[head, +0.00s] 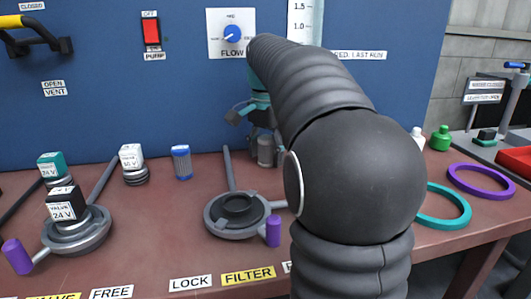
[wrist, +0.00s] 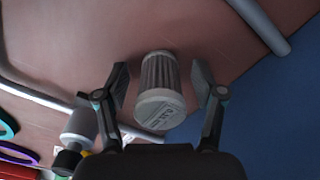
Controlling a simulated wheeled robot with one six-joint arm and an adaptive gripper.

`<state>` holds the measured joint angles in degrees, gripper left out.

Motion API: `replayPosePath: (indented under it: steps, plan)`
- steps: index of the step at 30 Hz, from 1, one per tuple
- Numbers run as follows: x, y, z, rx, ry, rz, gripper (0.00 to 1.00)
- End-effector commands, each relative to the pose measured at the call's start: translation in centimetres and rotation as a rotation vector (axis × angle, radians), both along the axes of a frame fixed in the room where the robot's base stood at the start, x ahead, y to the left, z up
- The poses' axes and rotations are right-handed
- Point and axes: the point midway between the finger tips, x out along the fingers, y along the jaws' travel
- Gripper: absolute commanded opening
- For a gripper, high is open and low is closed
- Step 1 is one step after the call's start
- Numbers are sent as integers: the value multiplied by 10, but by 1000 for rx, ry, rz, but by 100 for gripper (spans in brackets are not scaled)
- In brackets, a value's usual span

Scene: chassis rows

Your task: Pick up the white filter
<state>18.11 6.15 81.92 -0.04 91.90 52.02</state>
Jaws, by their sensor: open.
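The white filter (wrist: 161,88) is a pleated cylinder with a pale, printed end cap, greyish in this light. In the wrist view it lies between the two fingers of my gripper (wrist: 160,82), with a visible gap on each side. My gripper is open and neither finger appears to touch it. In the head view a grey-white cylinder, seemingly this filter (head: 265,151), stands on the bench beneath my gripper (head: 258,118). My arm hides part of that area, and the fingertips are hard to make out there.
A blue filter (head: 181,162) stands to the left on the bench. A round housing (head: 238,214) with a purple handle is in front. A pipe (wrist: 262,25) runs near the filter. The blue panel (head: 120,100) rises behind. Teal (head: 445,207) and purple (head: 482,181) rings lie right.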

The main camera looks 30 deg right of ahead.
Motion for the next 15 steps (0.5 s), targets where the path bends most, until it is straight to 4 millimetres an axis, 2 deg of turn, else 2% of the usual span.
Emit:
replayPosePath:
  steps: [3,10,11,15]
  plan:
    - [0,0,0,0,0,0,66]
    - [0,0,0,0,0,0,9]
    - [0,0,0,0,0,0,5]
    - [0,0,0,0,0,0,4]
